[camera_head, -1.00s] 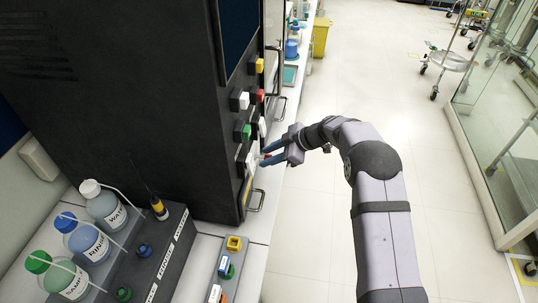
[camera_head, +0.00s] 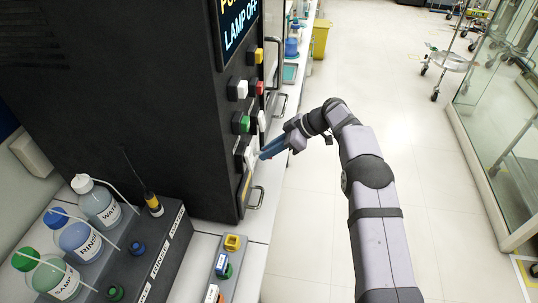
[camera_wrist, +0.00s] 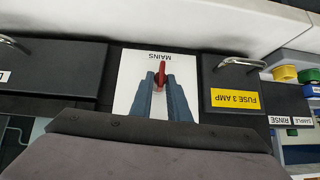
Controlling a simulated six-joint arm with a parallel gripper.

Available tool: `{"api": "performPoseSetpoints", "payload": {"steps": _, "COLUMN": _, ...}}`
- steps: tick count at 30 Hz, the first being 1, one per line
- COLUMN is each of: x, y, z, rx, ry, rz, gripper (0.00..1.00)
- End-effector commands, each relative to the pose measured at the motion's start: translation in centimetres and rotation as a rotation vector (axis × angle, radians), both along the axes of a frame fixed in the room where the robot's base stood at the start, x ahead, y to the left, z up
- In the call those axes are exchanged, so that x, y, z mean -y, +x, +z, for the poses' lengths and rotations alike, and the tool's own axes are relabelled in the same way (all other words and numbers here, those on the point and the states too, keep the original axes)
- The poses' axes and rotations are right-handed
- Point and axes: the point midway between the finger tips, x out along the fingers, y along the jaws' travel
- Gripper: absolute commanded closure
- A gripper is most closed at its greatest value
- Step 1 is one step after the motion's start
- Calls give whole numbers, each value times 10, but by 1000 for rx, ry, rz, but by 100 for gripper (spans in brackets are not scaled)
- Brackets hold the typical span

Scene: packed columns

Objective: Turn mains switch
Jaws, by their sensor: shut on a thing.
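The mains switch is a red handle (camera_wrist: 161,68) on a white plate (camera_wrist: 130,68) marked MAINS, which reads upside down in the wrist view. My gripper (camera_wrist: 161,77) is shut on the red handle, with one blue finger on each side. The handle points along the fingers; its lower part is hidden between them. In the head view my gripper (camera_head: 263,155) reaches the lower front of the dark instrument cabinet, and its fingers hide the handle. The cabinet's screen (camera_head: 236,35) is lit and shows LAMP OFF.
A yellow FUSE 3 AMP label (camera_wrist: 235,101) and a metal pull handle (camera_wrist: 240,63) are beside the plate. Coloured buttons (camera_head: 241,122) sit above my gripper. Labelled bottles (camera_head: 78,237) stand at left.

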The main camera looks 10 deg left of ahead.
Motion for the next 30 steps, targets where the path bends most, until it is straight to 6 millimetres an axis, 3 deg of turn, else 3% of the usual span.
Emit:
{"api": "performPoseSetpoints", "payload": {"steps": 11, "x": 0, "y": 1, "z": 2, "rx": -10, "ry": -1, "rz": -1, "gripper": 100}}
{"api": "performPoseSetpoints", "payload": {"steps": 12, "x": 0, "y": 1, "z": 2, "rx": -10, "ry": -1, "rz": -1, "gripper": 82}}
{"api": "performPoseSetpoints", "payload": {"steps": 14, "x": 0, "y": 1, "z": 2, "rx": -10, "ry": -1, "rz": -1, "gripper": 68}}
{"api": "performPoseSetpoints", "payload": {"steps": 15, "x": 0, "y": 1, "z": 2, "rx": -10, "ry": -2, "rz": -1, "gripper": 66}}
{"api": "performPoseSetpoints", "payload": {"steps": 25, "x": 2, "y": 1, "z": 2, "rx": -10, "ry": -2, "rz": -1, "gripper": 66}}
{"api": "performPoseSetpoints", "payload": {"steps": 30, "x": 12, "y": 2, "z": 11, "rx": -8, "ry": -2, "rz": -4, "gripper": 66}}
